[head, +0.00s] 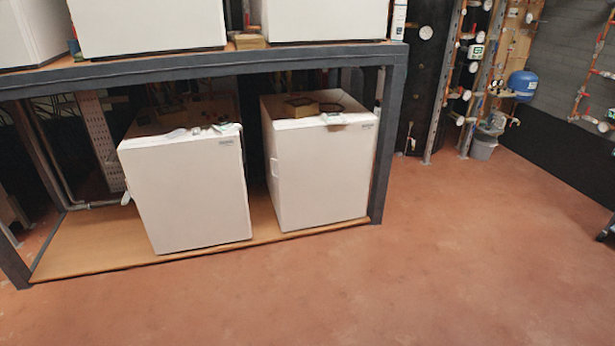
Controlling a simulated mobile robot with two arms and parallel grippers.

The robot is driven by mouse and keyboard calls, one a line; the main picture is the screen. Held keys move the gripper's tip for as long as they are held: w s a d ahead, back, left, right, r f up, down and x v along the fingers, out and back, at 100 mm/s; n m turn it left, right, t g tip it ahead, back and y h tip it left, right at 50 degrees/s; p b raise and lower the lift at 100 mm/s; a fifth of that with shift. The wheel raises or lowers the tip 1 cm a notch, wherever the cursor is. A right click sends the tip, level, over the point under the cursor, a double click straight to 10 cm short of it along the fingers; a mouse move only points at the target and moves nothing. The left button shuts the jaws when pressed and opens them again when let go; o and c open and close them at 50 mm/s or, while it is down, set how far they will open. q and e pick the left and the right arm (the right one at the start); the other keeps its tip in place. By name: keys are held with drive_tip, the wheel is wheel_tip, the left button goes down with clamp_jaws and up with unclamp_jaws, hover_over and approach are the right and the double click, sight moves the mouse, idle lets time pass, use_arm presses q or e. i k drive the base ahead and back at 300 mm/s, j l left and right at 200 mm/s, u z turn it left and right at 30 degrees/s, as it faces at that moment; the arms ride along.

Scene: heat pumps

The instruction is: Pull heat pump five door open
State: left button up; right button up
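Two white box-shaped heat pumps stand on the lower wooden shelf of a dark grey frame. The left one (190,195) and the right one (325,175) both show flat, closed-looking fronts, with small items lying on their tops. Parts of more white heat pumps show on the upper level: one at the far left (30,32), one in the middle (148,22) and one at the right (325,18), all cut off by the top edge. I cannot tell which one is number five. Neither of my grippers is in view.
The frame's right post (389,145) stands beside the right lower heat pump. The reddish floor (430,260) in front is clear. Pipes, a blue tank (522,86) and a grey bucket (484,146) are at the back right. A dark object (606,232) shows at the right edge.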

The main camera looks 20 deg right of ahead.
sight(324, 177)
drive_tip(key=i, duration=0.95)
